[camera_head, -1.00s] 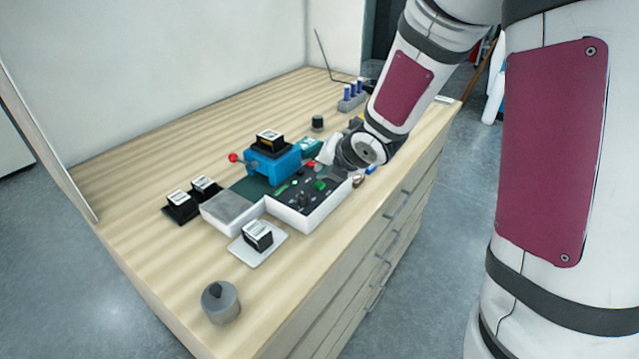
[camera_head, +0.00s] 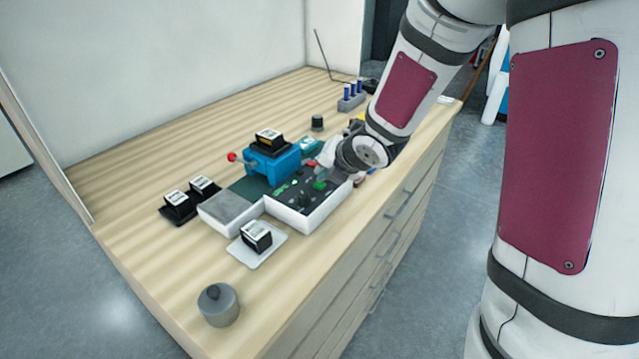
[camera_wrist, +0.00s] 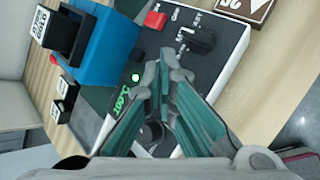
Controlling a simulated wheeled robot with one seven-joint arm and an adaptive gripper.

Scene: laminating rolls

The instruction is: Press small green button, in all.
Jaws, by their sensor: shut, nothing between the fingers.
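A small round green button (camera_wrist: 135,77), with a bright centre, sits on the black control panel (camera_wrist: 222,62) in the wrist view. Green display characters (camera_wrist: 130,97) glow just below it. My gripper (camera_wrist: 166,70) is shut and empty, its tips over the panel just right of the small button. I cannot tell whether they touch the panel. In the head view a larger green button (camera_head: 320,185) shows on the panel; the fingers hide that part in the wrist view. The forearm covers the panel's far end in the head view.
A blue press (camera_head: 272,165) with a red-tipped lever stands left of the panel. A red button (camera_wrist: 155,20) and a black knob (camera_wrist: 194,38) are near the tips. A white tray with a black-and-white block (camera_head: 257,236) and a grey weight (camera_head: 218,305) sit in front.

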